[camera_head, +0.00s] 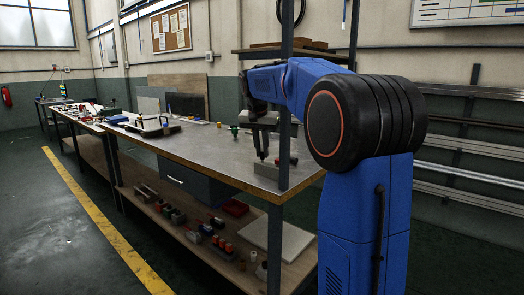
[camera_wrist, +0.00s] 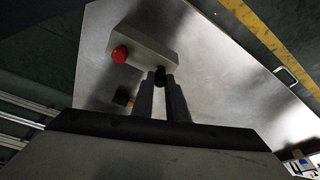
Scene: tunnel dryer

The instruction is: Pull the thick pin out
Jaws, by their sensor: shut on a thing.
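A pale grey block (camera_wrist: 150,36) lies on the metal bench top, and it also shows in the head view (camera_head: 268,173). A red knob (camera_wrist: 119,55) stands at the block's left end in the wrist view; it also shows in the head view (camera_head: 293,160). My gripper (camera_wrist: 163,80) is at the block's near edge, shut on a black-headed pin (camera_wrist: 160,75). In the head view my gripper (camera_head: 263,156) points down just above the block. The pin's shaft is hidden, so I cannot tell whether it still sits in the block, nor compare thicknesses.
A small yellow and black thing (camera_wrist: 123,97) is left of my fingers in the wrist view. A dark post (camera_head: 284,130) rises at the bench's near corner, close to my arm. Several small coloured parts stand further along the bench. The bench middle (camera_head: 200,145) is mostly clear.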

